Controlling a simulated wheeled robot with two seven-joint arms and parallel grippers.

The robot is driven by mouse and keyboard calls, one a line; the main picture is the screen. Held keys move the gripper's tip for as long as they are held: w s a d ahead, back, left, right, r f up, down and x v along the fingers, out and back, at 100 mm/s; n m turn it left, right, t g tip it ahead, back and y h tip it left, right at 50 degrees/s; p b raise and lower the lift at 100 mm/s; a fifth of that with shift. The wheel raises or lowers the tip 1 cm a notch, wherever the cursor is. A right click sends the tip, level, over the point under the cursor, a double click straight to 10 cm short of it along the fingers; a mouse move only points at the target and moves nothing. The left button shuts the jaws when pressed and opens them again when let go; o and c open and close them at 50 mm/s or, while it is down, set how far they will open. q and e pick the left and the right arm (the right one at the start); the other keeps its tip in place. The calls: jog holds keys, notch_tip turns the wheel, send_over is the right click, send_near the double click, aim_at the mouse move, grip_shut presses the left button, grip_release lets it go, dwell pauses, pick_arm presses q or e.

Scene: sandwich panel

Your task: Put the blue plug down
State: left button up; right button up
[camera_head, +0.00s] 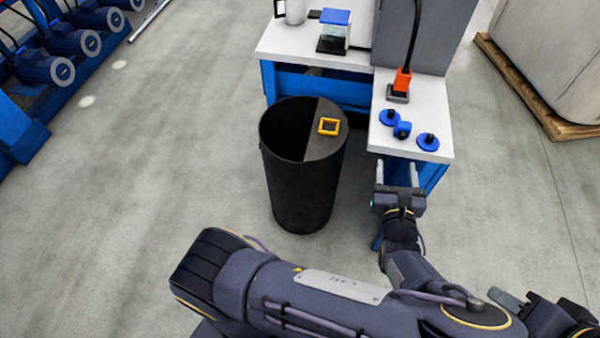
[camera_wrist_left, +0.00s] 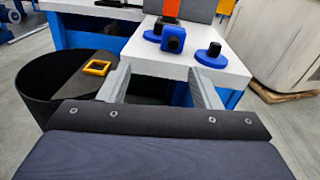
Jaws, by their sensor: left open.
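A small blue block with a dark round face (camera_head: 402,130), which looks like the blue plug, sits on the white tabletop (camera_head: 382,143) between two blue discs with dark knobs, one at the back left (camera_head: 389,118) and one at the front right (camera_head: 428,143). It also shows in the left wrist view (camera_wrist_left: 172,39). Nothing grips it. My left gripper (camera_head: 398,170) is open and empty at the table's front edge, its fingers apart, short of the block. In the left wrist view its fingers (camera_wrist_left: 158,76) frame the table edge. A part at the lower right may be my right gripper (camera_head: 525,305); its jaws are unclear.
An orange connector (camera_head: 403,80) with a black cable stands on a dark base behind the discs. A black bin (camera_head: 300,185), with a yellow square frame (camera_head: 329,126) on its half lid, stands left of the table. A wrapped load on a pallet (camera_head: 555,130) is at right.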

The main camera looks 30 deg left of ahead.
pick_arm(q)
jog(key=s+a+n+g, duration=1.2)
jog(key=a+n+g, duration=0.2)
jog(key=a+n, duration=0.3)
jog(key=s+r+n+t+h, duration=0.3)
jog(key=s+r+n+h, duration=0.7)
jog(key=n, duration=0.4)
jog(key=shift+r+n, duration=0.4)
jog(key=shift+r, duration=0.5)
jog(key=shift+s+d+r+n+t+h, duration=0.1)
jog(key=shift+s+r+n+t+h, duration=0.2)
jog(key=shift+r+n, duration=0.1)
jog(key=shift+c, duration=1.2)
jog(key=shift+w, duration=0.1)
